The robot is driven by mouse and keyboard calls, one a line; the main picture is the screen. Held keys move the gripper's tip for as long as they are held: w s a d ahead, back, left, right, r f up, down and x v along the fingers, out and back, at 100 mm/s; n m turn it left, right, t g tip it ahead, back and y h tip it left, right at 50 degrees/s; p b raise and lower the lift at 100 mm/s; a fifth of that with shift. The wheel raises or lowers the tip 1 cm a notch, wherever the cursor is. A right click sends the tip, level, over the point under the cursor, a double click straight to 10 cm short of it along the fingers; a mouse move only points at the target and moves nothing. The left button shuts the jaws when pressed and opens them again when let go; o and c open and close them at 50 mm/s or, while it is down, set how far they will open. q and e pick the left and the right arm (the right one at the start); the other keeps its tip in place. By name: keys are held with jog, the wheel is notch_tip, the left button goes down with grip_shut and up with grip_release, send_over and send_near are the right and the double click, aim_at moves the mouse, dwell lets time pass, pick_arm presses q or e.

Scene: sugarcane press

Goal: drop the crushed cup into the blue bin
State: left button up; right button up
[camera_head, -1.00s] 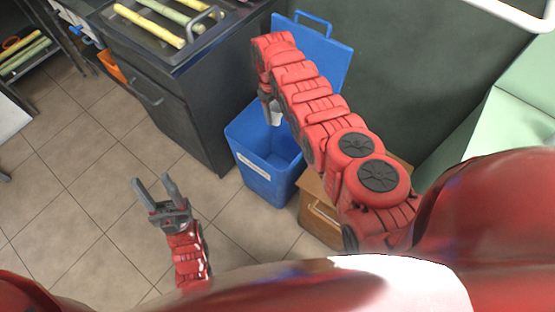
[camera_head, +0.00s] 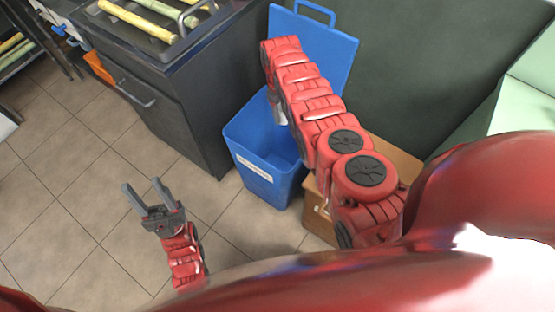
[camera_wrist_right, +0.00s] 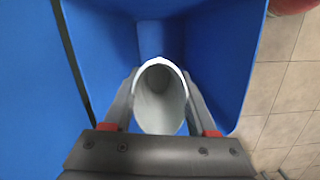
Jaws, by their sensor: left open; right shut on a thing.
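The crushed cup (camera_wrist_right: 160,98) is white with an oval, squeezed rim. In the right wrist view it sits between the two fingers of my right gripper (camera_wrist_right: 160,90), which is shut on it. The blue bin (camera_head: 268,160) stands on the floor with its lid (camera_head: 325,45) raised behind it. My right gripper (camera_head: 277,108) is over the bin's opening, partly hidden by my arm in the head view. The bin's blue walls (camera_wrist_right: 215,50) surround the cup in the wrist view. My left gripper (camera_head: 150,198) is open and empty above the floor, left of the bin.
A dark cabinet (camera_head: 185,110) with a tray of yellow canes (camera_head: 140,20) stands left of the bin. A brown wooden box (camera_head: 318,215) is right of the bin. Tiled floor (camera_head: 90,180) is clear at the left.

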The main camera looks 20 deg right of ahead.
aim_at(282, 122)
jog(key=shift+s+f+b, duration=0.1)
jog(key=shift+f+b, duration=0.3)
jog(key=shift+f, duration=0.2)
notch_tip(282, 122, down, 4)
jog(key=b, duration=0.4)
jog(key=shift+f, duration=0.15)
jog(key=o, duration=1.4)
jog(key=shift+c, duration=0.2)
